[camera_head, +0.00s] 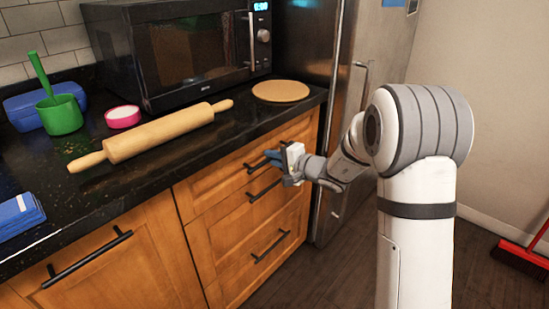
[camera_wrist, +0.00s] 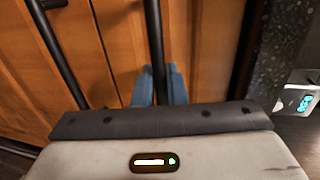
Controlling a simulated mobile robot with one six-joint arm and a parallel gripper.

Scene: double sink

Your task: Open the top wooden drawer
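The top wooden drawer (camera_head: 215,192) is the upper front in the stack of drawers under the black counter, and it looks closed. Its black bar handle (camera_head: 257,165) also shows in the wrist view (camera_wrist: 154,40), running between my blue fingertips. My gripper (camera_head: 272,158) is at the right part of this handle. In the wrist view my gripper (camera_wrist: 159,88) has one finger close against each side of the bar, with little or no gap. The gripper body hides the rest of the bar.
Lower drawers with black handles (camera_head: 270,246) are below, and a cabinet door (camera_head: 110,270) is at left. A steel fridge (camera_head: 350,100) stands to the right. A rolling pin (camera_head: 155,135) and a microwave (camera_head: 185,50) sit on the counter. A red broom (camera_head: 522,258) is at far right.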

